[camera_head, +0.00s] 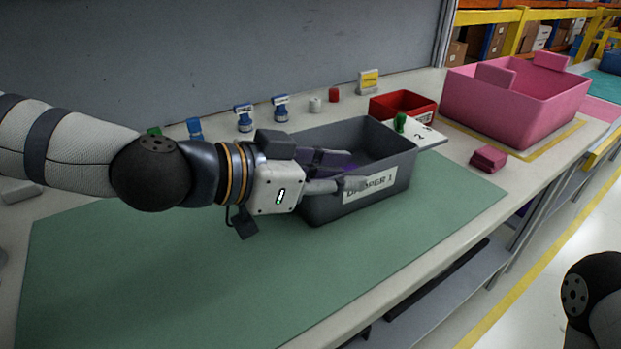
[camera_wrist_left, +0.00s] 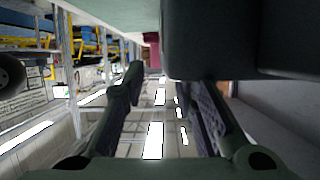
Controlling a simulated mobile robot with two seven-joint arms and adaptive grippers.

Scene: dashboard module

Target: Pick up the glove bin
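A grey bin (camera_head: 316,208) with a white label, partly covered by my gripper and reading something like "DAMPER 1", stands on the green mat; I cannot tell whether it is the glove bin. A purple item (camera_head: 352,168) shows inside it. My left gripper (camera_head: 345,172) is at the bin's near left side, one finger in front of the labelled wall. In the left wrist view its fingers (camera_wrist_left: 165,85) are apart, with floor visible between them, and a dark bin surface (camera_wrist_left: 215,40) is close by. I cannot tell whether they touch it. My right gripper is out of view.
A large pink bin (camera_head: 510,105) stands at the back right, with a small pink block (camera_head: 488,158) in front. A red tray (camera_head: 403,104) and a white card (camera_head: 425,134) sit behind the grey bin. Small blue-capped items line the back. The green mat (camera_head: 180,290) is clear at front.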

